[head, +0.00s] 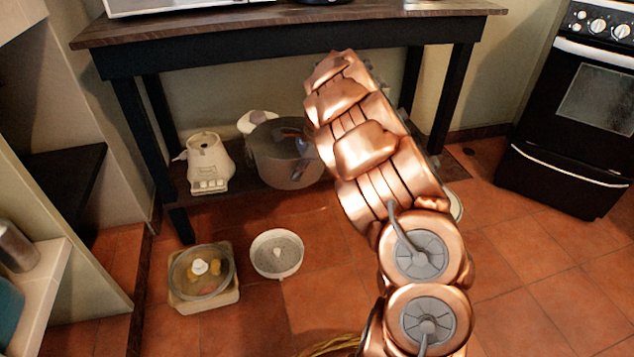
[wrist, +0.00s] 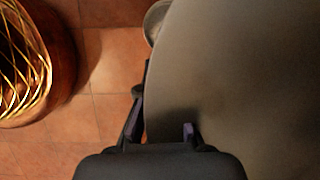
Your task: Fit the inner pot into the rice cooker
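My gripper (wrist: 163,128) shows at the bottom of the wrist view, its two purple-padded fingers apart. A large smooth grey curved surface (wrist: 245,70) fills the right side there. Its edge passes by the left finger, and the right finger lies in front of it. I cannot tell whether it is the inner pot or whether a finger touches it. In the head view my copper arm hides the gripper. A big greyish pot (head: 270,165) stands on the table's low shelf, partly behind the arm. I cannot identify the rice cooker for sure; a pale rim (head: 456,206) shows behind the arm.
A dark table (head: 220,65) stands over a white appliance (head: 207,165). A square container with a clear lid (head: 203,272) and a white round dish (head: 277,255) lie on the tiled floor. A wire basket (wrist: 30,65) is left of the gripper. An oven (head: 580,120) stands right.

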